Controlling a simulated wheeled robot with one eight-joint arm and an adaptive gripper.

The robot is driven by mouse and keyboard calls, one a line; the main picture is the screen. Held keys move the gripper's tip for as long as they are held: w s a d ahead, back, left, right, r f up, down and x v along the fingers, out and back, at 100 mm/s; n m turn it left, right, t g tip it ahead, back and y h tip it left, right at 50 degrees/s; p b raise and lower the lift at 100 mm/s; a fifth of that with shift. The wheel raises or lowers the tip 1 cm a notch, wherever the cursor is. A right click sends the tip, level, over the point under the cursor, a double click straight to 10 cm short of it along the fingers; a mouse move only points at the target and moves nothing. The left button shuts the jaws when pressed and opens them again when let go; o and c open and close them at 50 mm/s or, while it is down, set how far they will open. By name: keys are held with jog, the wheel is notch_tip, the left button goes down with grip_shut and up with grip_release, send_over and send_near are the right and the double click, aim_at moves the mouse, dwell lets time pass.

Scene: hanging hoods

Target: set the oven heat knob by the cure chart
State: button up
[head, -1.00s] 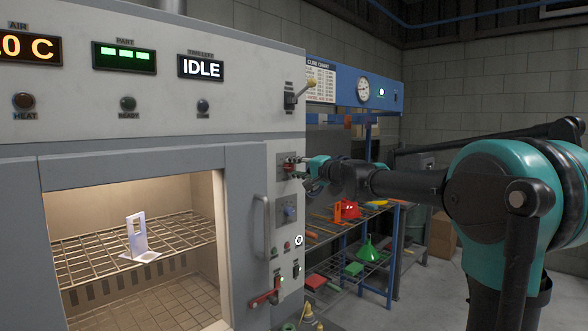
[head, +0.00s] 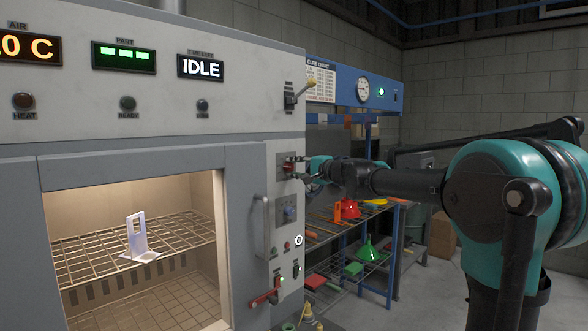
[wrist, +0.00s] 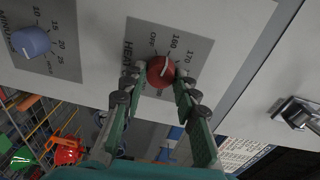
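The red heat knob (wrist: 160,71) sits on a grey dial plate marked OFF, 160 and 170. Its white pointer line points roughly towards 160. My gripper (wrist: 161,76) has one finger on each side of the knob, with the tips at its sides, and appears shut on it. In the head view my gripper (head: 305,169) is at the oven's right-hand control panel and partly hides the knob (head: 287,167). The cure chart (head: 320,80) hangs on the blue frame behind; it also shows in the wrist view (wrist: 240,153). Its text is too small to read.
A blue minutes knob (wrist: 31,42) is beside the heat knob, below it in the head view (head: 289,211). A door handle (head: 261,228) and a red lever (head: 265,297) stick out nearby. The oven display (head: 200,67) reads IDLE. A bracket (head: 137,238) stands on the oven rack.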

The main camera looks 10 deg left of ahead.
jog(key=o, duration=0.4)
jog(key=shift+c, duration=0.2)
jog(key=v, duration=1.2)
